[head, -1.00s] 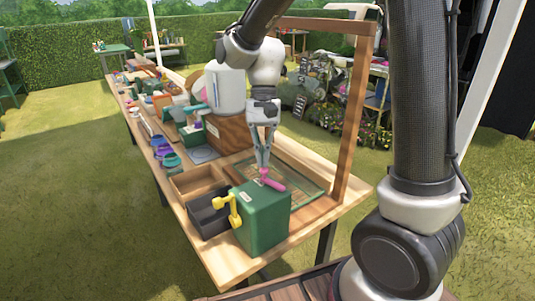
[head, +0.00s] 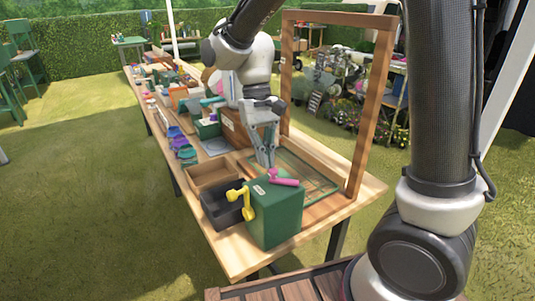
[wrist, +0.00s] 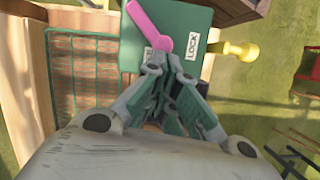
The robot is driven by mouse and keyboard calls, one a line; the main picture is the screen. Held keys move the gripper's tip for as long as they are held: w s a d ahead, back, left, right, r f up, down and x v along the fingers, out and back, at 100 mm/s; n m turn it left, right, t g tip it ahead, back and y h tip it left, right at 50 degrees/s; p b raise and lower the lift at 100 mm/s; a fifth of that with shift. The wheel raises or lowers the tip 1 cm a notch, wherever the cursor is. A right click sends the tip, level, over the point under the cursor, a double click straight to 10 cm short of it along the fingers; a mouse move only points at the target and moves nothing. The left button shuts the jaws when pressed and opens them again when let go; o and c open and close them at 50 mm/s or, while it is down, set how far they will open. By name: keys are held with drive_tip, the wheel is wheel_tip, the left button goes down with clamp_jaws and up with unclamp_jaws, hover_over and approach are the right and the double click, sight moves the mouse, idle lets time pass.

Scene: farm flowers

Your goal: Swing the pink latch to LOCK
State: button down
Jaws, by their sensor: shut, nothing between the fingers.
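The pink latch (head: 284,178) sits on top of the green box (head: 275,218). In the wrist view the pink latch (wrist: 148,24) slants from its rounded pivot end, near the fingertips, up and left to the box's far edge. A white label reading LOCK (wrist: 193,45) lies to the right of the pivot end, and the latch arm points away from it. My gripper (head: 267,164) is shut and empty, pointing down at the latch's pivot end. In the wrist view my gripper (wrist: 165,60) is close beside that end; I cannot tell whether it touches.
A yellow crank (head: 241,200) sticks out from the box's left side. A black bin (head: 222,207) and a wooden tray (head: 208,173) stand left of the box. A wooden frame (head: 377,105) rises behind it on the right. Several items crowd the table farther back.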

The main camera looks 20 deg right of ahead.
drive_tip(key=shift+s+a+n, duration=0.25)
drive_tip(key=shift+s+n, duration=0.05)
drive_tip(key=shift+n, duration=0.1)
drive_tip(key=shift+d, duration=0.15)
drive_tip(key=shift+s+d, duration=0.2)
drive_tip(key=shift+d, duration=0.45)
drive_tip(key=v, duration=1)
drive_tip(key=shift+w+r, duration=0.1)
drive_tip(key=shift+w, duration=0.15)
